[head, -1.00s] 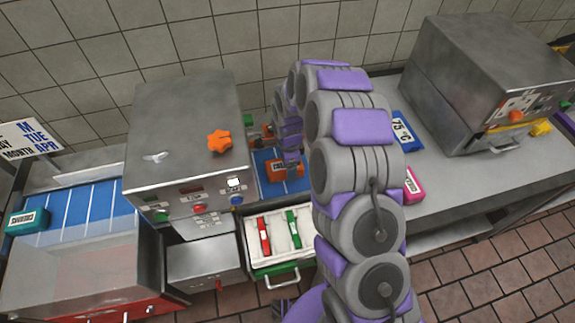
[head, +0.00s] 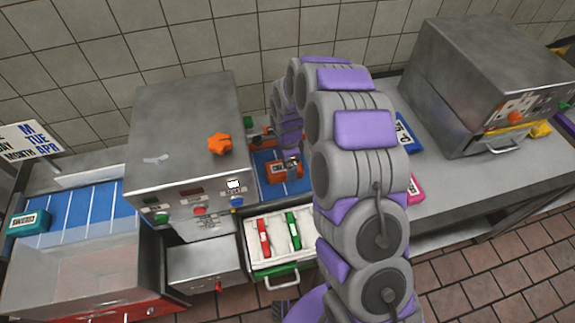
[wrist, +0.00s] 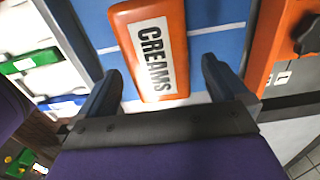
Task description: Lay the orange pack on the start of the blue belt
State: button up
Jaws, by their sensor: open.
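The orange pack (head: 283,171), with a white label, lies on the blue belt (head: 266,158) just right of the large grey machine in the head view. In the wrist view, the pack (wrist: 122,22) reads CREAMS and lies on the blue belt (wrist: 218,22) with its white lines. My gripper (wrist: 160,80) is open, with one dark finger on each side of the pack's near end. A gap shows between each finger and the pack. In the head view, my arm hides part of the area right of the belt.
The grey machine (head: 185,130) with an orange knob stands left of the belt. An open drawer (head: 270,262) with red and green items is in front. A teal pack (head: 28,222) lies at the far left. Blue and pink packs (head: 415,188) lie on the right counter.

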notch_tip(320, 180, up, 10)
jog(key=p, duration=0.1)
jog(key=s+d+r+n+g, duration=0.1)
jog(key=s+d+r+n, duration=0.3)
jog(key=s+r, duration=0.4)
jog(key=s+d+r+n, duration=0.3)
jog(key=s+r+n, duration=0.2)
jog(key=s, duration=0.5)
jog(key=s+d+r+n, duration=0.1)
jog(key=s+d+n, duration=0.1)
jog(key=s, duration=0.8)
jog(key=s+d+r+n, duration=0.1)
jog(key=s+n, duration=0.3)
jog(key=s, duration=0.6)
jog(key=shift+d+r+n+g, duration=0.4)
jog(key=shift+d, duration=0.1)
